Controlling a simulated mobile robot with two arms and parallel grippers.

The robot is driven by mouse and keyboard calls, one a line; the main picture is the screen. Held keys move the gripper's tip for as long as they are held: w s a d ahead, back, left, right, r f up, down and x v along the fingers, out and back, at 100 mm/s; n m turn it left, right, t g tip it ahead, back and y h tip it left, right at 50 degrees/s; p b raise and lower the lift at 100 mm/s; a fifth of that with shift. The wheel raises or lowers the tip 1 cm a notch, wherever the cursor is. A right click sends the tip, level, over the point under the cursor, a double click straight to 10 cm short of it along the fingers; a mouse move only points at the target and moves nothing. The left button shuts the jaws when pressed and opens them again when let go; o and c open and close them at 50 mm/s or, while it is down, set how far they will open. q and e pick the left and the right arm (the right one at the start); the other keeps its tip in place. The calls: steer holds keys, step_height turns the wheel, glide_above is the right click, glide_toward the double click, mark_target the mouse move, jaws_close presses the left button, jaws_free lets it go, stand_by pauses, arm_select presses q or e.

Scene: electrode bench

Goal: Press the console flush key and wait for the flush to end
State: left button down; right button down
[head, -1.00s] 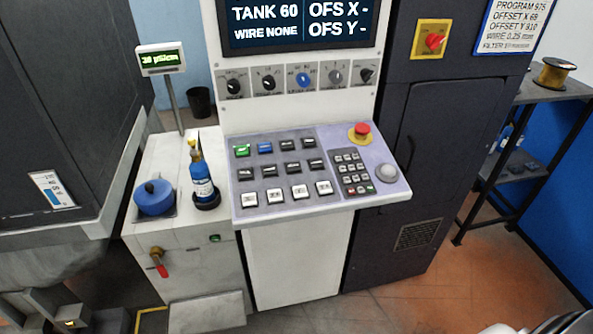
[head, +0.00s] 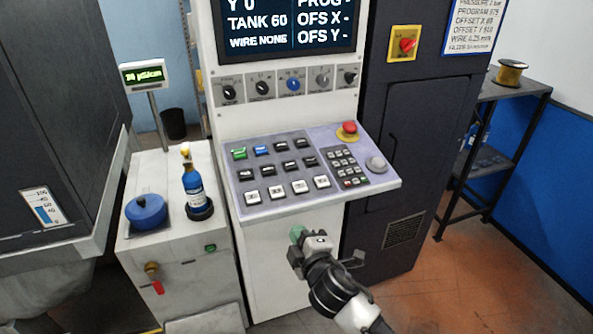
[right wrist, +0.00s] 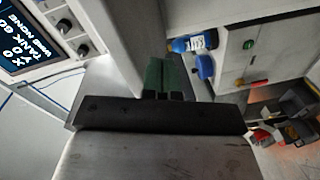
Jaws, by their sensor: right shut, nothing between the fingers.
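The console key panel (head: 222,192) slopes toward me in the head view. It carries a green key (head: 239,153), a blue key (head: 261,149), several black keys and a front row of white keys (head: 276,193). The key labels are too small to read, so I cannot tell which is the flush key. My right gripper (head: 298,233) is shut and empty, in front of and below the panel's front edge, apart from the keys. Its green fingers (right wrist: 162,75) show together in the right wrist view. My left gripper is not in view.
A red emergency button (head: 348,128) and a grey knob (head: 376,164) sit on the panel's right. Left of the console, a blue bottle (head: 193,184) and a blue round lid (head: 146,210) stand on a white cabinet. The screen (head: 285,25) reads TANK 60, WIRE NONE.

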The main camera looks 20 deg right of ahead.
steer(key=shift+t, duration=0.6)
steer(key=r, duration=0.3)
steer(key=s+r, duration=0.1)
steer(key=shift+a+r, duration=0.15)
steer(key=shift+a, duration=0.15)
steer(key=w+a+r+n+g+y, duration=0.4)
steer(key=r+n+y, duration=0.3)
steer(key=n, duration=0.9)
steer(key=w+a+r+n+g+y, duration=0.3)
steer(key=a+r+n+y, duration=0.35)
steer(key=n, duration=0.95)
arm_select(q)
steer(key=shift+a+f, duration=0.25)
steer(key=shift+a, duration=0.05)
arm_select(e)
steer(key=w+d+r+n+g+h, duration=0.1)
steer(key=w+d+n+h, duration=0.2)
steer(key=d, duration=0.4)
steer(key=w+d+r+n+g+h, duration=0.1)
steer(key=w+d+r+n+h, duration=0.1)
steer(key=d, duration=0.5)
steer(key=w+n+h, duration=0.1)
steer(key=n+h, duration=0.1)
steer(key=h, duration=0.1)
steer(key=shift+w, duration=0.1)
